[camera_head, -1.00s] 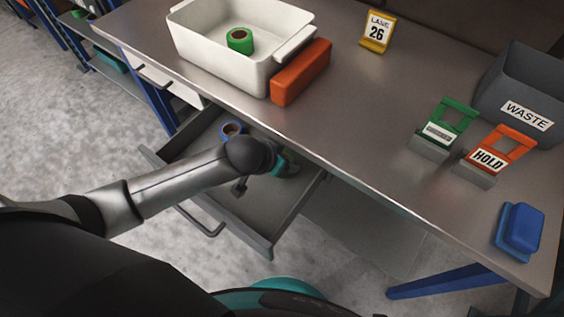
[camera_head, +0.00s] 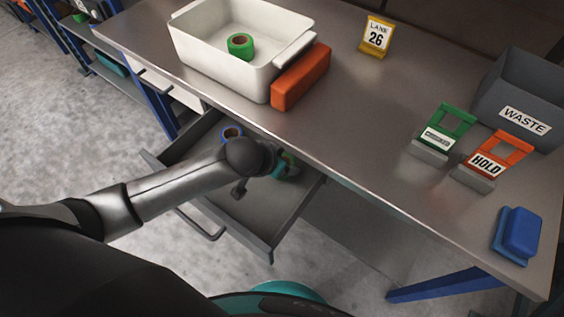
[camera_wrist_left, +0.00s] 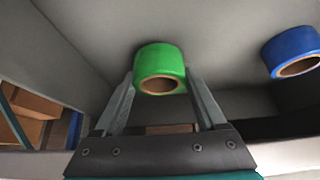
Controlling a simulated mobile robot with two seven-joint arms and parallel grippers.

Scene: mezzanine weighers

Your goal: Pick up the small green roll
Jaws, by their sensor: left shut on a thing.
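A small green roll (camera_wrist_left: 161,68) with a brown core sits between the fingers of my left gripper (camera_wrist_left: 160,88) in the left wrist view. The fingers are shut on its sides. In the head view my left gripper (camera_head: 282,168) is over the open drawer (camera_head: 262,215), largely hidden behind my wrist, and a bit of green shows beside it. Another green roll (camera_head: 240,45) is in the white bin (camera_head: 215,65) on the bench. My right gripper is not in view.
A blue roll (camera_wrist_left: 291,52) lies in the drawer, also in the head view (camera_head: 231,134). The bench edge overhangs the drawer's back. An orange block (camera_head: 300,77), HOLD sign (camera_head: 487,160), grey WASTE bin (camera_head: 525,95) and blue block (camera_head: 518,232) are on the bench.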

